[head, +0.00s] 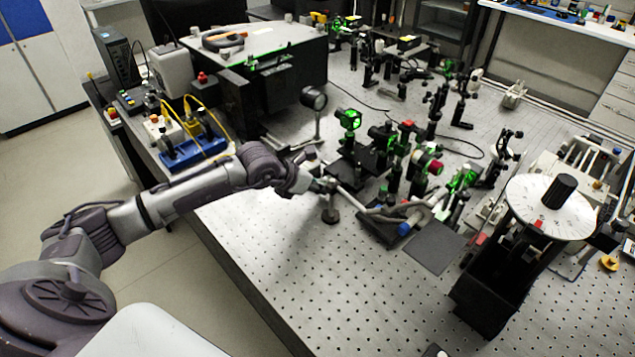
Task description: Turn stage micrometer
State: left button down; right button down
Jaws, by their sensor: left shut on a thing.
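My left arm comes in from the left, and its gripper (323,183) is at the front left of the optics on the bench. The gripper is shut on a small part, which looks like the stage micrometer; the fingers hide most of it. A short post with a round dark foot (330,215) stands just below the fingertips. Grey rods (370,208) lie to the right of the gripper, with a blue knob (404,229) beyond them. My right gripper is not in view.
The perforated bench (300,275) is clear in front. A round lens on a post (314,100) stands behind the gripper. Green-lit mounts (348,120) crowd the middle. A white dial with a black knob (552,205) stands at right. A blue tray (195,152) is at left.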

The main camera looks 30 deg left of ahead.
pick_arm(q)
jog(key=m+y+b, duration=0.1)
jog(key=b, duration=0.2)
jog(key=m+t+y+b, duration=0.1)
jog(key=y+b, duration=0.1)
jog(key=b, duration=0.1)
jog(key=shift+f, duration=0.35)
jog(key=shift+r+t+y+b, duration=0.2)
jog(key=shift+t+y+b, duration=0.4)
jog(key=shift+b, duration=0.55)
jog(key=shift+m, duration=0.3)
jog(key=shift+s, duration=0.1)
jog(key=c, duration=1.1)
grip_release()
jog(key=shift+r, duration=0.1)
jog(key=shift+r, duration=0.1)
jog(key=v, duration=1.1)
jog(key=shift+s+d+r, duration=0.1)
jog(key=shift+s+r, duration=0.15)
jog(key=shift+r, duration=0.05)
